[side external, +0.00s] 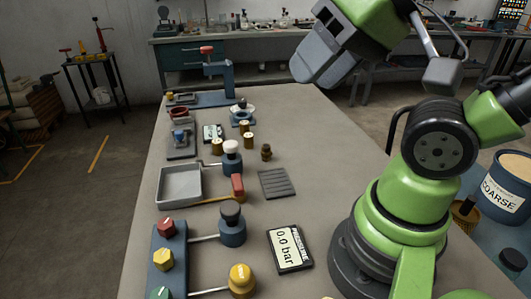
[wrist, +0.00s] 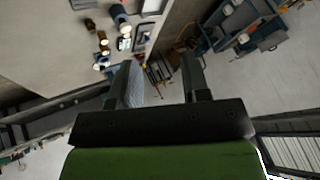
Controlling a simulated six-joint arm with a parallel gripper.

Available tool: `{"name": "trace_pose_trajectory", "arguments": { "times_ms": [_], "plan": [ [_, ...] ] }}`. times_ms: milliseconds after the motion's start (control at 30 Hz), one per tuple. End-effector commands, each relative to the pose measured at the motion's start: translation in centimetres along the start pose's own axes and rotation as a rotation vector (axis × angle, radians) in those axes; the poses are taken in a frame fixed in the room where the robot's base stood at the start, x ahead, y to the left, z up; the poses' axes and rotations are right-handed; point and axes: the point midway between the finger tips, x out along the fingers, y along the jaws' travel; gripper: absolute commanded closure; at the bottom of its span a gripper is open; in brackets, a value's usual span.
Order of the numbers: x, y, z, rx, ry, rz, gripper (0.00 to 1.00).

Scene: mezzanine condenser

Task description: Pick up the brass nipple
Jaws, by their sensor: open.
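A small dark brass fitting, which I take for the brass nipple (side external: 266,152), stands on the grey table right of the white-capped valve. It looks small and dark near the top left of the wrist view (wrist: 90,24). My gripper (side external: 318,62) is high above the far right part of the table, well apart from the fitting. In the wrist view its two fingers (wrist: 158,62) are spread with nothing held between them. Two brass pieces with pale tops (side external: 217,146) (side external: 248,141) stand behind and left of the fitting.
A grooved dark pad (side external: 276,183) lies in front of the fitting. The white-capped valve (side external: 231,158), a grey tray (side external: 179,187) and a red-handled lever (side external: 237,187) are to the left. A pressure display (side external: 290,249) lies nearer. The table's far right is clear.

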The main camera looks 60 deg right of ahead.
Motion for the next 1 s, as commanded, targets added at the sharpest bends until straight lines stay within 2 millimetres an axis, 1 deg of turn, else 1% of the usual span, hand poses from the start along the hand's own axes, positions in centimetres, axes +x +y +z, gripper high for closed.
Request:
{"name": "trace_pose_trajectory", "arguments": {
  "times_ms": [200, 233, 267, 300, 567, 667, 767, 833, 967, 1000],
  "plan": [
    [0.0, 0.0, 0.0, 0.0, 0.0, 0.0, 0.57],
    [0.0, 0.0, 0.0, 0.0, 0.0, 0.0, 0.53],
    [0.0, 0.0, 0.0, 0.0, 0.0, 0.0, 0.46],
    [0.0, 0.0, 0.0, 0.0, 0.0, 0.0, 0.37],
    [0.0, 0.0, 0.0, 0.0, 0.0, 0.0, 0.36],
    [0.2, 0.0, -0.6, -0.004, -0.008, 0.013, 0.36],
    [0.8, 0.1, -2.2, -0.014, -0.033, 0.049, 0.36],
    [1.7, 0.4, -3.9, -0.028, -0.061, 0.087, 0.36],
    [4.2, 1.7, -7.6, -0.058, -0.127, 0.16, 0.36],
    [5.1, 2.2, -8.7, -0.068, -0.149, 0.18, 0.36]
  ]
}}
